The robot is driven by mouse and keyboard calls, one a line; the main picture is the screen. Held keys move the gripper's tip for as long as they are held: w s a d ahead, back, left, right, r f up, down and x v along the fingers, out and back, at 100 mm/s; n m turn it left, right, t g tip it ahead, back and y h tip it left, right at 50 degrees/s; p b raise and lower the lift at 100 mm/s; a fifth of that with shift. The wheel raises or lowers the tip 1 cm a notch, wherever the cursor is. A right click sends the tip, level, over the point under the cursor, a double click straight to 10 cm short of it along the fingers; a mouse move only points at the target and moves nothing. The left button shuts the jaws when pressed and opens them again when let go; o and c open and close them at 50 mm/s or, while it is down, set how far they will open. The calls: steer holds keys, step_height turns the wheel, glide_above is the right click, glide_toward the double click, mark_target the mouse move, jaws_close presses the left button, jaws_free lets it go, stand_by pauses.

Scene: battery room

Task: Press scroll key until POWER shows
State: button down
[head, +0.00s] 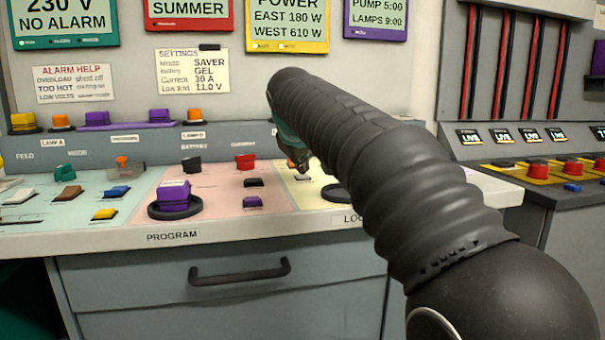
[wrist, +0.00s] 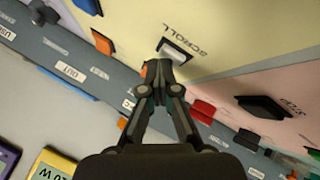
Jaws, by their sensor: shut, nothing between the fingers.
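The scroll key (wrist: 175,51) is a pale key in a dark frame, beside the word SCROLL on a cream panel in the wrist view. In the head view the key (head: 302,178) shows just below my gripper (head: 297,166). My gripper (wrist: 158,70) is shut and empty, with its tips right at the near edge of the key. I cannot tell whether they touch it. The yellow display (head: 288,25) at the top reads POWER, EAST 180 W, WEST 610 W; its upper edge is cut off.
An orange knob (wrist: 148,71) is partly hidden behind my fingertips. A red switch (wrist: 203,110) and a black switch (wrist: 262,106) stand to the right in the wrist view. A purple key on a black round base (head: 173,197) stands on the pink panel.

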mark_target(303, 176)
steer(key=shift+r+p, duration=0.55)
steer(key=shift+r, duration=0.1)
steer(key=shift+r, duration=0.15)
step_height(303, 176, up, 3)
steer(key=p, duration=0.3)
steer(key=shift+r+p, duration=0.35)
steer(key=shift+r, duration=0.55)
steer(key=shift+d, duration=0.1)
